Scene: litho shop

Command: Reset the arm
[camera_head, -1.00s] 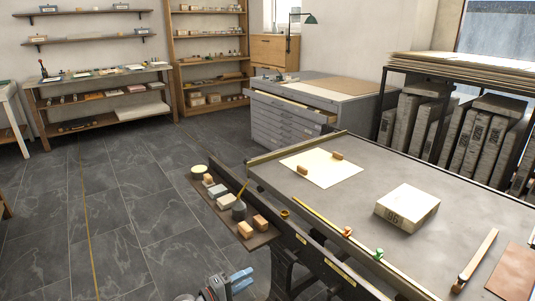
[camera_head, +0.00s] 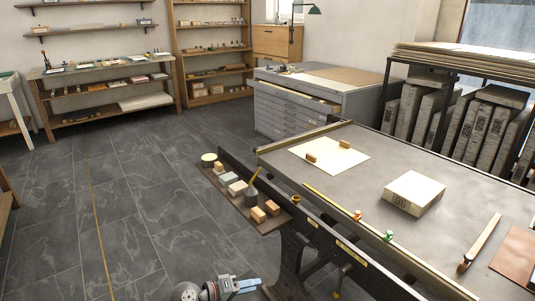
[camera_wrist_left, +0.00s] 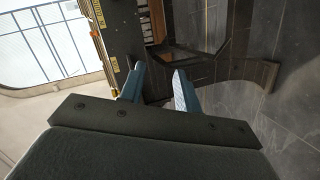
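My left gripper (camera_head: 250,285) shows at the bottom edge of the head view, its blue fingers pointing right. It is low over the floor, left of the press bed (camera_head: 335,180) and apart from it. In the left wrist view, the two blue fingers of the gripper (camera_wrist_left: 159,76) stand apart with nothing between them, so it is open and empty. Dark frame parts (camera_wrist_left: 225,70) and floor tiles show beyond the fingers. My right gripper is in neither view.
A pale stone block (camera_head: 413,193) and a wooden-handled tool (camera_head: 480,243) lie on the bed. The floor (camera_head: 150,210) to the left is clear.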

